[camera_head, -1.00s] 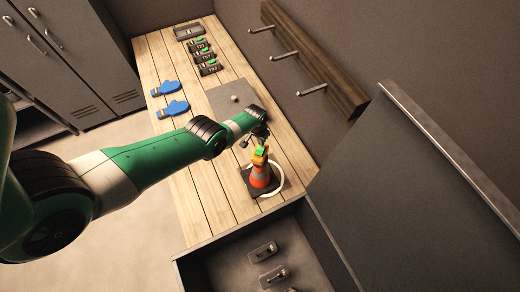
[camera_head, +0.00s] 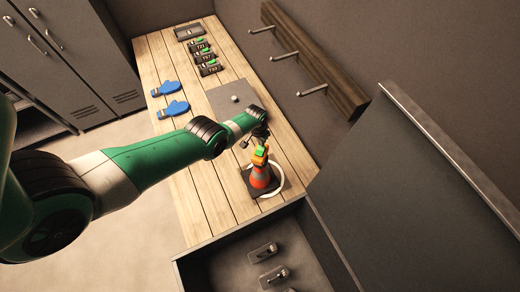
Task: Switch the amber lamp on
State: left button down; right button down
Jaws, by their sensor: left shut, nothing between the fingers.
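An orange traffic cone with a pale band (camera_head: 260,175) stands upright on its dark square base on the wooden table. A small amber-orange lamp (camera_head: 258,160) with a green part (camera_head: 261,150) sits at the top of the cone. My left gripper (camera_head: 261,141) is shut and empty, just above the lamp. I cannot tell whether it touches the lamp or its green part. My right gripper is not in view.
A grey mat (camera_head: 225,98), blue gloves (camera_head: 173,109) and several dark tagged blocks (camera_head: 203,57) lie farther back. A grey bin (camera_head: 225,240) is in front; a peg rail (camera_head: 315,62) is on the right wall.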

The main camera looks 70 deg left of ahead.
pick_arm(q)
jog(key=shift+f+b, duration=1)
jog(key=shift+f, duration=0.05)
dwell(0.9)
jog(key=shift+r, duration=0.15)
notch_tip(320, 180, up, 7)
jog(key=p, duration=0.7)
